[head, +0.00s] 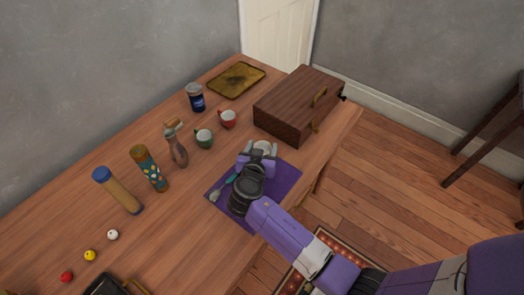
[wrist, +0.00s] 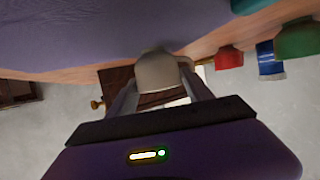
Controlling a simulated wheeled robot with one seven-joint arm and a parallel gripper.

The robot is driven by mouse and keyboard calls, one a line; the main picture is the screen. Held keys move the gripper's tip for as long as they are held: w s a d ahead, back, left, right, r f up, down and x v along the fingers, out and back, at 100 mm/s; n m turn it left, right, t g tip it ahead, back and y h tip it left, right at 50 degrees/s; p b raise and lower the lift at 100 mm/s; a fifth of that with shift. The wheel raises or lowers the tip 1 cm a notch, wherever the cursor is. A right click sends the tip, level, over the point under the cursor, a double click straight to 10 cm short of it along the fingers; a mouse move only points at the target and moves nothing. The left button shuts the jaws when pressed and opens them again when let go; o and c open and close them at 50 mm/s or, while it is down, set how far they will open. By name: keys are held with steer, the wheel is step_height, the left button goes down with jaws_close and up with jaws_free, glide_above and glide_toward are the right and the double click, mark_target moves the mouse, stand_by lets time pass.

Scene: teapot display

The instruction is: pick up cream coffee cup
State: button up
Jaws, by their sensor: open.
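The cream coffee cup (head: 264,146) stands near the far corner of the purple mat (head: 283,177), partly hidden behind my gripper (head: 261,155). In the wrist view the picture is upside down, and the cream cup (wrist: 157,72) shows at the middle. My gripper (wrist: 160,88) is open, with one finger on each side of the cup's outline. I cannot tell whether either finger touches it.
A red cup (head: 228,119) and a green cup (head: 204,139) stand to the left. A dark wooden box (head: 285,112) is close behind. A spoon (head: 216,194) lies on the mat. Several bottles, a blue can (head: 195,97) and a tray (head: 237,79) stand farther off.

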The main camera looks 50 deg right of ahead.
steer(key=c, duration=1)
steer(key=shift+c, duration=0.2)
